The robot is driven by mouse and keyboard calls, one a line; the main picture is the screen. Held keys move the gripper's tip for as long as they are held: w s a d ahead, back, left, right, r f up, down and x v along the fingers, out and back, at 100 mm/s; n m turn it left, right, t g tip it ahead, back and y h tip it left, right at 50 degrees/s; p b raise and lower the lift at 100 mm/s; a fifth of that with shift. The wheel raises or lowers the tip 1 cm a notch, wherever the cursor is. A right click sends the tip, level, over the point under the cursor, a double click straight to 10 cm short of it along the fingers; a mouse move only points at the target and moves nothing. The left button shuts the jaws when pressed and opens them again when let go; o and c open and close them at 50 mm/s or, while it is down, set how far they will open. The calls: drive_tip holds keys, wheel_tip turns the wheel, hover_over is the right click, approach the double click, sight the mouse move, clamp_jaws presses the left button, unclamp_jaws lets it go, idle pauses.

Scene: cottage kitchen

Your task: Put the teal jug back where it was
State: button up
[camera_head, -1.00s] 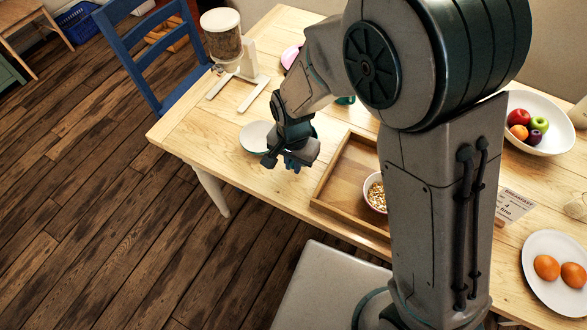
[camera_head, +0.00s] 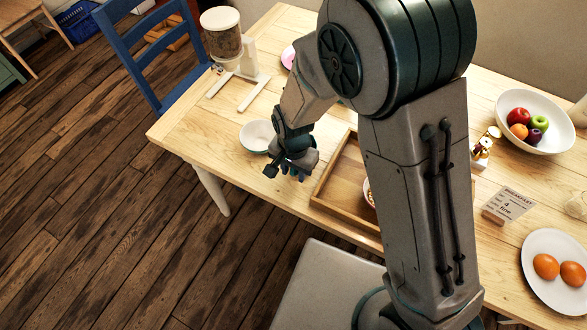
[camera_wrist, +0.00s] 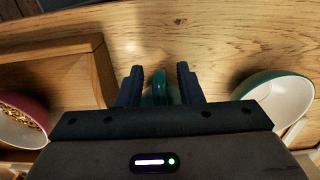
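A narrow teal piece, which looks like part of the teal jug (camera_wrist: 159,88), shows between the fingers in the wrist view. The rest of the jug is hidden below my gripper. My gripper (camera_wrist: 159,84) has its fingers apart, one on each side of the teal piece, with a small gap on both sides. In the head view my gripper (camera_head: 290,170) is low over the table, between the bowl and the tray; I cannot make out the jug there.
A teal-and-white bowl (camera_head: 256,138) stands left of my gripper. A wooden tray (camera_head: 326,190) with a pink bowl of cereal (camera_wrist: 22,122) is on the other side. A cereal dispenser (camera_head: 224,45), fruit bowl (camera_head: 520,104), card (camera_head: 509,203) and orange plate (camera_head: 544,297) stand farther off.

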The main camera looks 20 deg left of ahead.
drive_tip(key=shift+r, duration=0.1)
wheel_tip(320, 180, up, 12)
idle(0.5)
drive_tip(key=shift+r, duration=0.1)
drive_tip(key=w+d+r+t, duration=0.15)
drive_tip(key=d+r, duration=0.25)
drive_tip(key=d, duration=0.4)
drive_tip(key=w+d+r, duration=0.2)
drive_tip(key=d+r, duration=0.2)
drive_tip(key=d, duration=0.4)
drive_tip(key=s+d+r, duration=0.1)
drive_tip(key=s+d, duration=0.2)
drive_tip(key=d, duration=0.5)
drive_tip(key=s+d+r+n+t, duration=0.1)
drive_tip(key=s+d+r, duration=0.1)
drive_tip(key=d, duration=0.6)
drive_tip(key=shift+s+r, duration=0.3)
drive_tip(key=shift+s, duration=0.5)
drive_tip(key=shift+t, duration=0.25)
